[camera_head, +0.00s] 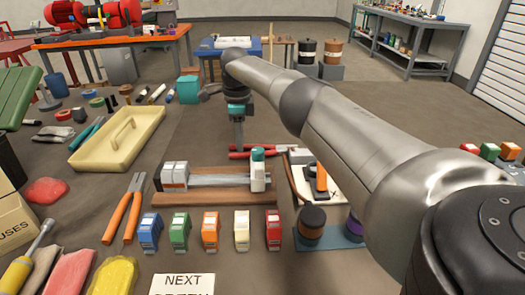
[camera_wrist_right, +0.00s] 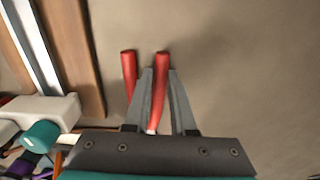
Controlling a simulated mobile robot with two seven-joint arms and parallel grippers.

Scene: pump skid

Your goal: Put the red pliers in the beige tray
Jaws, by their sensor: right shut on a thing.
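The red pliers (camera_head: 268,148) are behind the wooden-based rail fixture in the head view, with their handles toward the left. My right gripper (camera_head: 238,148) points down at the handles. In the right wrist view, the fingers of my right gripper (camera_wrist_right: 160,75) are closed around one handle of the red pliers (camera_wrist_right: 161,62), and the other handle lies just outside the left finger. The jaw end of the pliers is hidden under the gripper body there. The beige tray (camera_head: 90,158), with a raised handle, lies to the left of the gripper, apart from it. My left gripper is not in view.
The rail fixture (camera_head: 210,198) stands in front of the pliers. Several coloured blocks (camera_head: 210,230) line the front. Orange pliers (camera_head: 124,208) lie in front of the tray, with teal-handled pliers (camera_head: 86,133) at its left. The mat between tray and gripper is mostly clear.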

